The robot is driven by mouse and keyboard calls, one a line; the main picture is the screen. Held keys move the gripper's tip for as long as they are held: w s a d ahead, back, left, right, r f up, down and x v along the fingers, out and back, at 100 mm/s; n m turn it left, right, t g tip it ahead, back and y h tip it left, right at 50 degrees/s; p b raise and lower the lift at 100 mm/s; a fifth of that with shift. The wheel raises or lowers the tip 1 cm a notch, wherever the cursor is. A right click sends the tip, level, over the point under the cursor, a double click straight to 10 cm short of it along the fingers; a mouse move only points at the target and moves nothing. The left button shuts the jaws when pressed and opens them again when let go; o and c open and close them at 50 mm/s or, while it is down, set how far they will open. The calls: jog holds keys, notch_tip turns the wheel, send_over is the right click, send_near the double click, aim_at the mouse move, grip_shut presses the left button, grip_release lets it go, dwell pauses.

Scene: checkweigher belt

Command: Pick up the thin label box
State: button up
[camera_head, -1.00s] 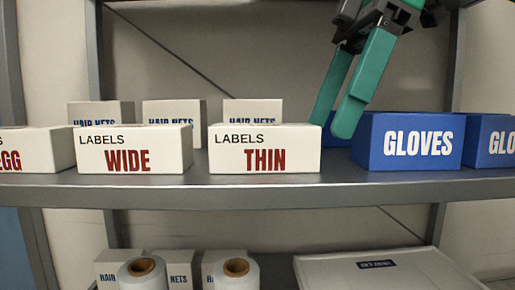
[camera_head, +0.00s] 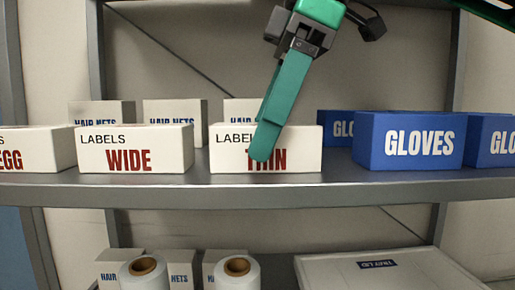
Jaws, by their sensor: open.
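The thin label box (camera_head: 301,150) is a white box with "LABELS THIN" on its front, standing on the upper shelf right of centre. My gripper (camera_head: 262,157) hangs down over it with green fingers. One finger shows in front of the box face and covers part of its lettering; the second finger is not visible from here. The gripper is open. Whether a finger touches the box cannot be told.
The wide label box (camera_head: 165,150) stands to the left, with an egg label box (camera_head: 30,150) beyond it. Blue gloves boxes (camera_head: 415,150) stand to the right. White hair net boxes (camera_head: 100,113) are behind. A narrow strip of shelf (camera_head: 210,190) in front is clear.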

jog(key=shift+a+f, duration=0.1)
jog(key=shift+f, duration=0.1)
jog(key=c, duration=1.4)
jog(key=shift+r, duration=0.1)
